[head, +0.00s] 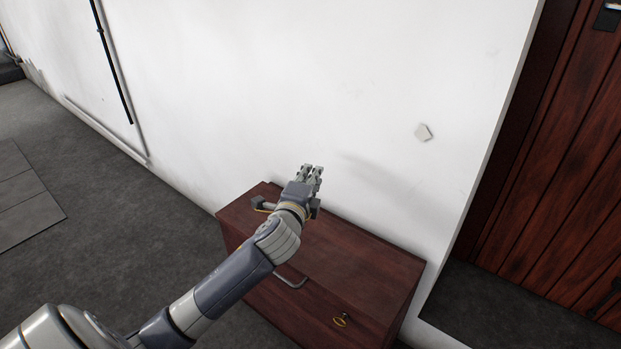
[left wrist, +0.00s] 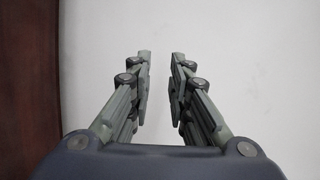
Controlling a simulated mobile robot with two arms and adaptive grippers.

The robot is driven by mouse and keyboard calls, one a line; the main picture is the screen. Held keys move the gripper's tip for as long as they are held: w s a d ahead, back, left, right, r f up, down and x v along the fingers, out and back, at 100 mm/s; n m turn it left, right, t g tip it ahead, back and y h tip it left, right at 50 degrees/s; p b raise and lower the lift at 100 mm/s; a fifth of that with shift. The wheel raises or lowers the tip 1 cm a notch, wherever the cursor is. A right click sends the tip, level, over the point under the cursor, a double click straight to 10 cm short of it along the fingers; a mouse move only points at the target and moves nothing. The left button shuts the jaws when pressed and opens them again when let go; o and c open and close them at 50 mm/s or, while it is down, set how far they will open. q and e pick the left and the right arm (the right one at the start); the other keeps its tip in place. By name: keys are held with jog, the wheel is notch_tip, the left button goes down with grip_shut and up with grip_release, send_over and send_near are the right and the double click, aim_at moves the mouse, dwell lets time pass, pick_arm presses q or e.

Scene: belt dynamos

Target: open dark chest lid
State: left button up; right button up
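The dark red-brown wooden chest (head: 355,270) stands against the white wall with its lid down. A grey bar handle (head: 291,281) and a brass fitting (head: 342,320) show on its front side. My left gripper (head: 313,170) is above the back part of the lid, its fingers pointing toward the wall. In the left wrist view its fingers (left wrist: 161,75) are apart with nothing between them. A dark red-brown surface (left wrist: 28,80) fills the left edge there, apart from the fingers. My left arm covers part of the chest. My right gripper is not in view.
A dark wooden door (head: 560,180) is recessed at the right. The grey floor (head: 110,220) left of the chest is mostly clear.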

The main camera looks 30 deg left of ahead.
pick_arm(q)
jog(key=v, duration=1.2)
